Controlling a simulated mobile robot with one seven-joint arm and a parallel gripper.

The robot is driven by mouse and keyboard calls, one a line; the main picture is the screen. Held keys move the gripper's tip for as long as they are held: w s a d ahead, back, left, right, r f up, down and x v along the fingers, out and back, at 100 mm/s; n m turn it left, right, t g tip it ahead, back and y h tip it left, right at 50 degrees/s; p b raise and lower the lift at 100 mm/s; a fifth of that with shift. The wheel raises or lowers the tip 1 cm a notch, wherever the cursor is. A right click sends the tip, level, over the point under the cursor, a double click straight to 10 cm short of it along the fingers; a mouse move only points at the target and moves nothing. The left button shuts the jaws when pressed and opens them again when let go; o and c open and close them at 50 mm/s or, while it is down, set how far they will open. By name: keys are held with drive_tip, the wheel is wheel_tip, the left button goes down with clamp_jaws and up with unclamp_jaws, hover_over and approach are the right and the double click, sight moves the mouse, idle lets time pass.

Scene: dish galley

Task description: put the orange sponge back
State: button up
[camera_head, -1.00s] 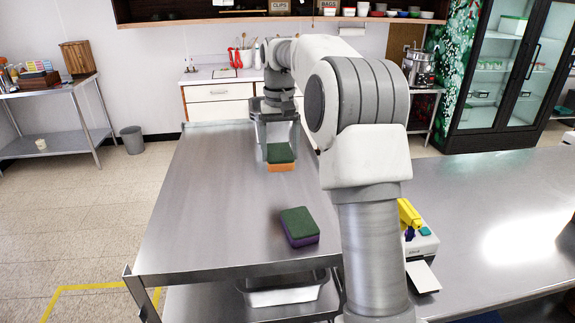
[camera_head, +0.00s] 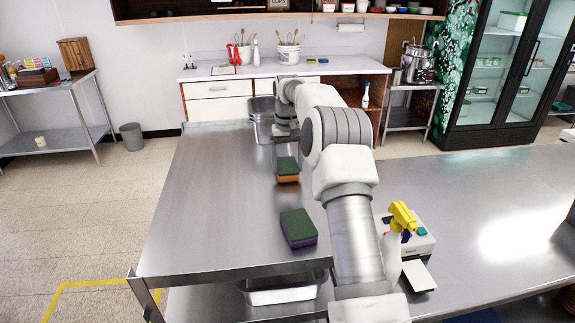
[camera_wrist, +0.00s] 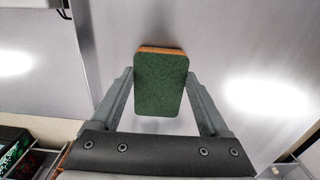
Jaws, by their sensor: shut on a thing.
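The orange sponge (camera_head: 288,179), with a green top, is at the middle right of the steel table in the head view. In the wrist view the sponge (camera_wrist: 160,85) shows its green face and an orange edge between my two fingers. My gripper (camera_wrist: 160,98) is shut on it, one finger along each side. In the head view my gripper (camera_head: 287,163) is partly hidden by my arm. I cannot tell whether the sponge touches the table or hangs just above it. A purple sponge (camera_head: 299,229) with a green top lies nearer on the same table, apart from it.
The steel table (camera_head: 215,200) is clear on its left. A metal container (camera_head: 262,125) stands at its far end. A yellow-topped spray bottle (camera_head: 402,218) and a white device (camera_head: 416,240) stand on the right counter (camera_head: 475,215). A metal pan (camera_head: 285,292) sits below.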

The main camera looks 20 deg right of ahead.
drive_tip(key=shift+f, duration=0.2)
drive_tip(key=o, duration=1.2)
drive_tip(key=shift+f, duration=0.1)
drive_tip(key=shift+c, duration=0.2)
